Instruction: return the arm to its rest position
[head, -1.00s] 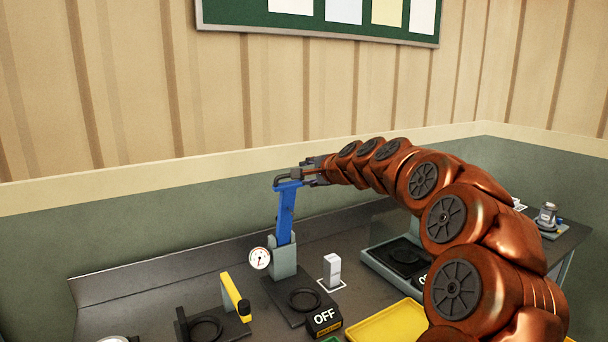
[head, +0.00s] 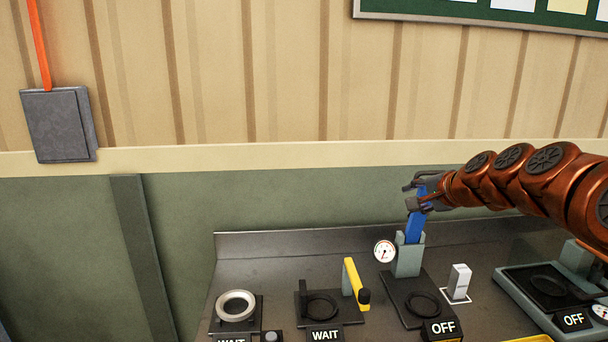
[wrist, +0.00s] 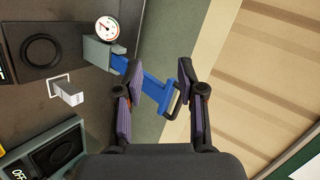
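My gripper (head: 425,192) is at the upper end of a blue lever (head: 415,226) on a press-like station (head: 408,262) in the head view. In the wrist view, the two fingers of my gripper (wrist: 158,92) stand wide apart. The blue lever (wrist: 157,88) runs across the gap, with its black-and-silver handle end (wrist: 173,104) between the fingers. Part of the lever is hidden behind the left finger; I cannot tell whether they touch. My copper-coloured arm reaches in from the right of the head view, stretched out over the bench.
The bench (head: 260,258) holds a round gauge (head: 385,251), a white block (head: 459,281), a yellow-handled station (head: 355,283), a ring on a base (head: 236,305) and another station (head: 548,285) at right. A wall (head: 250,80) stands behind. The air left of my gripper is clear.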

